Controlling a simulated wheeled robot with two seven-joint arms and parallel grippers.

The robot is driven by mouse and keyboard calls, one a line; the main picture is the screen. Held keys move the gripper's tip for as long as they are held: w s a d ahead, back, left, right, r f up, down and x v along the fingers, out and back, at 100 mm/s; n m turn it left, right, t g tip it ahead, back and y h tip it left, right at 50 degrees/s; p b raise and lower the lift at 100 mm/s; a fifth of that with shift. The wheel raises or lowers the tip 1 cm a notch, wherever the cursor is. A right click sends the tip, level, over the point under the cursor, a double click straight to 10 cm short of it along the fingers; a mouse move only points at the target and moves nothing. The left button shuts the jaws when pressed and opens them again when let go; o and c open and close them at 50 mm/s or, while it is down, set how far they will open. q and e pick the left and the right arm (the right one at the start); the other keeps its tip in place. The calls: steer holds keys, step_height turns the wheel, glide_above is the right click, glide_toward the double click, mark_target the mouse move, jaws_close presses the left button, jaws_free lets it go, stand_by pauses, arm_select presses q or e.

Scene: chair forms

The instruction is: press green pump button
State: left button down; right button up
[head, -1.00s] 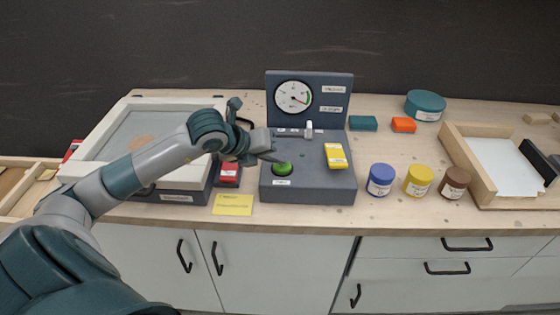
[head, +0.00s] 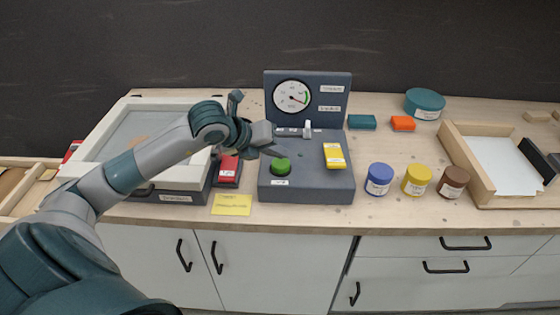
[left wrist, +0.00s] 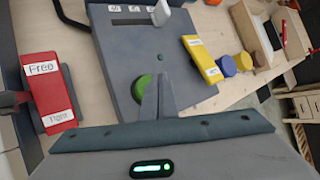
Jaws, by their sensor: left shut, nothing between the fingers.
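The green pump button (head: 281,167) is a round knob at the front left of a grey control box (head: 320,190). In the left wrist view the green button (left wrist: 141,88) shows just left of my fingers, which hide part of it. My left gripper (head: 280,154) is shut and empty. Its tips are just above and behind the button in the head view, and I cannot tell whether they touch it. The shut fingers also show in the left wrist view (left wrist: 158,92). My right gripper is not in view.
The box carries a white-faced gauge (head: 292,96), a white-handled slider (head: 307,129) and a yellow switch (head: 334,155). A red lever (head: 228,168) and a framed screen (head: 95,160) are to the left. Blue, yellow and brown jars (head: 418,180) stand to the right.

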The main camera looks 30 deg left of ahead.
mark_target(278, 164)
arm_select(q)
step_height(278, 164, up, 6)
steer(key=shift+f+p, duration=0.1)
steer(key=shift+p, duration=1.15)
